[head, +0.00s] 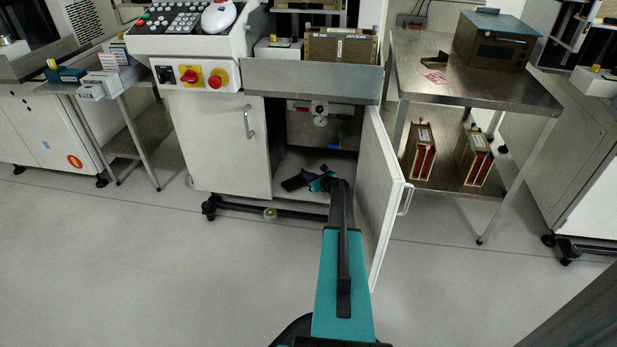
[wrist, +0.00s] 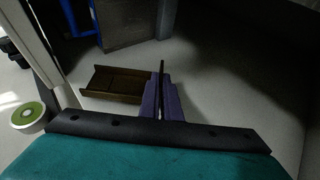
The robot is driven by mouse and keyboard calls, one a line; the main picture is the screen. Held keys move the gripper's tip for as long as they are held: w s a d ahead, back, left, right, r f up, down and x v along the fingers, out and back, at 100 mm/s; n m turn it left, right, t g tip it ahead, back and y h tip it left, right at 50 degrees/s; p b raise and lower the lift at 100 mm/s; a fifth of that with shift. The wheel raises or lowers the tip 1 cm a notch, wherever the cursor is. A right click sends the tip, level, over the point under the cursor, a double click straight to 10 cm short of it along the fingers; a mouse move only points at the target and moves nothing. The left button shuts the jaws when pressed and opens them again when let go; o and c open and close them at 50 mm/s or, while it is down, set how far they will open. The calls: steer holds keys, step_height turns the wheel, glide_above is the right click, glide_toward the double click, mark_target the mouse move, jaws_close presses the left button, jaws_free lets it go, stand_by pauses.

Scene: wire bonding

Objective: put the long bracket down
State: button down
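The long bracket is a dark brown channel-shaped piece (wrist: 115,84) in the wrist view. It extends to the left from my gripper (wrist: 161,98), whose purple fingers are closed on a thin dark upright edge at its right end. In the head view the bracket (head: 295,183) shows as a dark shape left of my gripper (head: 322,182), just inside the open cabinet (head: 290,163), low over its floor. I cannot tell whether it touches the floor. My arm hides part of the cabinet opening.
The cabinet's open door (head: 380,195) stands close to the right of my arm. A dark bracket-like piece (head: 437,66) and a metal box (head: 495,42) stand on the steel table (head: 480,88) at right. A green-faced round object (wrist: 29,116) sits at the cabinet's front.

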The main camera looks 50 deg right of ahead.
steer(key=shift+f+b, duration=0.3)
steer(key=shift+f, duration=0.25)
stand_by(0.4)
steer(key=c, duration=1.9)
jaws_free()
steer(key=shift+r+p, duration=1.05)
steer(key=shift+r, duration=0.65)
steer(key=shift+s+a+r, duration=0.1)
steer(key=shift+a+r, duration=0.05)
steer(key=shift+r, duration=0.15)
steer(key=s+a+p, duration=0.1)
steer(key=s+a, duration=0.2)
steer(key=s+a+p, duration=0.1)
steer(key=s+a, duration=0.3)
steer(key=s+a+r+p, duration=0.1)
steer(key=s+a, duration=0.2)
steer(key=s, duration=0.1)
steer(key=shift+s+a+p, duration=0.2)
steer(key=shift+a+p, duration=0.15)
